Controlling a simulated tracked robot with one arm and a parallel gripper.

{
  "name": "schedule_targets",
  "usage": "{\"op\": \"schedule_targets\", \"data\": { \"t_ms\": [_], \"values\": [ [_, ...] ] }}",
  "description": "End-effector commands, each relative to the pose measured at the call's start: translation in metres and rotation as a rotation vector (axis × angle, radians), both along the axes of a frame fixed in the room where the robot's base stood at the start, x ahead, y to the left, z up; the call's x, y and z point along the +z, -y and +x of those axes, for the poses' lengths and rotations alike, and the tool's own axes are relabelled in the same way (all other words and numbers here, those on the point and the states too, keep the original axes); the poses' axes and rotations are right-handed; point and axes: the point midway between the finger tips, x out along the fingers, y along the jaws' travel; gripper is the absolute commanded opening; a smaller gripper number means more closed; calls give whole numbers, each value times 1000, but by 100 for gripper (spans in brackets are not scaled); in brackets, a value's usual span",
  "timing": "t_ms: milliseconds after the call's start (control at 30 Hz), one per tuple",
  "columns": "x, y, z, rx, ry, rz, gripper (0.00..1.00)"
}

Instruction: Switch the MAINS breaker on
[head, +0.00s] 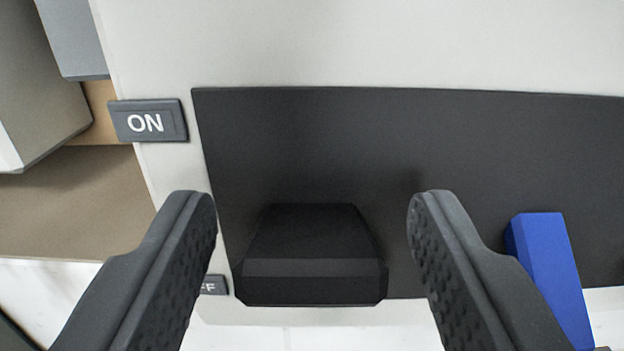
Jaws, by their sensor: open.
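A black breaker lever (312,258) sticks out from the lower part of a dark panel (320,140), at the picture's lower middle. No MAINS label is readable on it. My gripper (313,205) is open, one finger left and one right of the lever, apart from it. The ON plate (148,121) is at the upper left of the dark panel. A second plate (214,285), partly hidden by my left finger, shows "FF" at the lower left. The lever sits low, near that lower plate's level.
A blue block-like lever (552,270) stands on the panel close to the right of my right finger, partly hidden by it. Grey and tan box-like shapes (45,90) lie at the left edge. The light board (380,40) above the dark panel is bare.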

Motion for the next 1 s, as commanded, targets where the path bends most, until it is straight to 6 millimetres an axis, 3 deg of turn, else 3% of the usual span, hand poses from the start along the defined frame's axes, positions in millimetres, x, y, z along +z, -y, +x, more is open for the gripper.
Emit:
{"op": "schedule_targets", "data": {
  "t_ms": [433, 467, 600, 1000],
  "values": [
    [-1, -1, 7, 1, -1, 0, 53],
    [-1, -1, 7, 1, -1, 0, 47],
    [-1, -1, 7, 1, 0, 0, 8],
    [4, -2, 9, 2, -45, 0, 8]
  ]
}}
